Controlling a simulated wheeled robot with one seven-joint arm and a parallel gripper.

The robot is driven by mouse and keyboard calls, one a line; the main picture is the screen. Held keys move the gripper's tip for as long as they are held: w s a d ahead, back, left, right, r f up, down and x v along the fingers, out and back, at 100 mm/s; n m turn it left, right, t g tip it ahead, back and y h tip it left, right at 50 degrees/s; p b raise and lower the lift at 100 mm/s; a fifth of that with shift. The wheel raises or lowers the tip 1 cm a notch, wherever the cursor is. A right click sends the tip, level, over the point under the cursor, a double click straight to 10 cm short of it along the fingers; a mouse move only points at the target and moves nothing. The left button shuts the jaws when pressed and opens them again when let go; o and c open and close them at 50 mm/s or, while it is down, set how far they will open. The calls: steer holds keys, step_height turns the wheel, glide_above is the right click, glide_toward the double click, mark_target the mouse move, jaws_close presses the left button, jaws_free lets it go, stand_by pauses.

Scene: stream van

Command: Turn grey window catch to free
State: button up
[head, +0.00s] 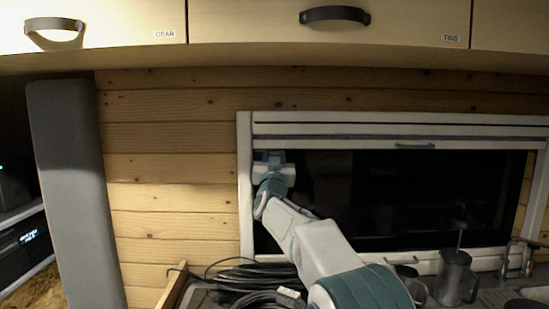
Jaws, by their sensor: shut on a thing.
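The window (440,200) has a white frame, dark glass and a rolled blind at its top. My gripper (269,157) is at the upper left corner of the window, against the left side of the frame. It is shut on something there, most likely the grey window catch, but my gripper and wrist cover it. The catch itself cannot be made out, nor which way it is turned. My white and teal arm reaches up to it from the lower right.
Coiled black cables (250,277) lie on the counter below. A metal French press (455,278) and a tap (519,254) stand at the right. Overhead lockers (250,20) run above the window. A tall grey panel (72,190) stands at the left.

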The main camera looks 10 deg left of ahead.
steer(key=m+h+p, duration=0.1)
steer(key=m+h, duration=0.1)
steer(key=m, duration=0.2)
steer(key=shift+a+r, duration=0.15)
steer(key=shift+m+h, duration=0.5)
steer(key=shift+m, duration=0.2)
steer(key=o, duration=1)
steer(key=shift+s, duration=0.15)
steer(key=b+v, duration=0.2)
steer(key=v, duration=0.5)
steer(key=b+v, duration=0.2)
steer(key=v, duration=0.4)
steer(key=shift+s+f, duration=0.3)
steer(key=shift+f, duration=0.1)
